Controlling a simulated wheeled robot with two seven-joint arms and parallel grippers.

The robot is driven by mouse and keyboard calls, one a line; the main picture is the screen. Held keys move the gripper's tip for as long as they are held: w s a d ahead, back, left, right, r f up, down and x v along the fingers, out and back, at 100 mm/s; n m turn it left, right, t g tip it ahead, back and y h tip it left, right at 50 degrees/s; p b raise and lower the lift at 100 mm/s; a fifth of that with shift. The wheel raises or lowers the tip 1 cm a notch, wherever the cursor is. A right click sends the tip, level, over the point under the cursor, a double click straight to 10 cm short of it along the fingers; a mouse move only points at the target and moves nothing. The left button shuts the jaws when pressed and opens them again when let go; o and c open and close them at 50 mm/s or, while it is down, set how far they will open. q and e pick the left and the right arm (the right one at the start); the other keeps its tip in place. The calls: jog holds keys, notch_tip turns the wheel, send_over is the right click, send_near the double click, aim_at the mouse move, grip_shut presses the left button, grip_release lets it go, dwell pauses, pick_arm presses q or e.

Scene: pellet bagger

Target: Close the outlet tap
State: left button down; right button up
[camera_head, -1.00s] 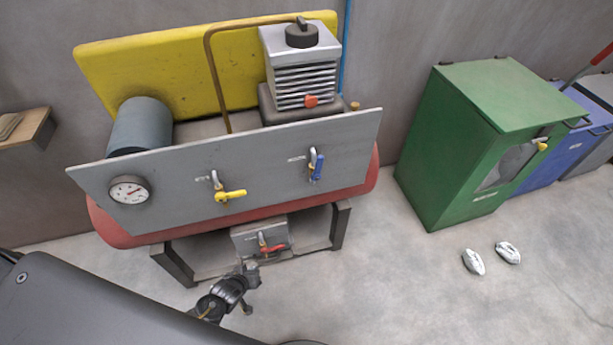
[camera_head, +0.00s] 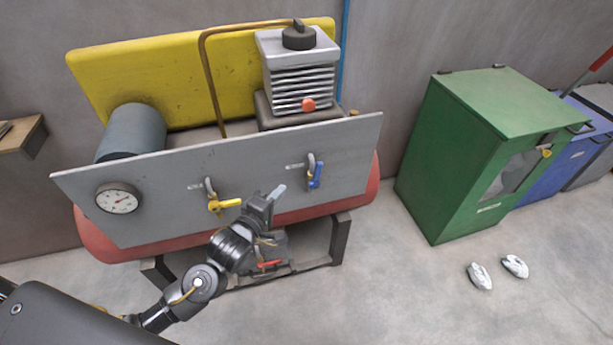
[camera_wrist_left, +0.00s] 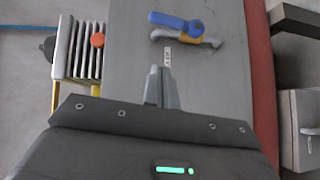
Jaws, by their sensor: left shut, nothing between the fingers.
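Three taps show, and their labels are too small to read. The tap with the blue handle (camera_head: 316,175) is on the right of the grey panel (camera_head: 260,158); its handle hangs down. It also shows at the top of the left wrist view (camera_wrist_left: 174,21). The tap with the yellow handle (camera_head: 226,204) is further left, its handle lying sideways. A tap with a red handle (camera_head: 269,264) is low under the tank, partly behind my arm. My left gripper (camera_head: 278,192) is shut and empty in front of the panel, between the yellow and blue handles, apart from the blue one.
A pressure gauge (camera_head: 118,199) is on the panel's left. The red tank (camera_head: 100,243) lies behind the panel on a dark stand (camera_head: 339,240). A green cabinet (camera_head: 455,150) stands at the right. Two whitish objects (camera_head: 480,276) lie on open floor.

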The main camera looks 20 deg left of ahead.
pick_arm(q)
send_near(314, 167)
jog(key=w+a, duration=0.2)
jog(key=w, duration=0.2)
jog(key=shift+w+d+f+p, duration=0.45)
jog(key=shift+d+p, duration=0.2)
jog(key=shift+d, duration=0.1)
jog(key=shift+w+d+f, duration=0.2)
jog(key=shift+w+d, duration=0.2)
jog(key=shift+d, duration=0.3)
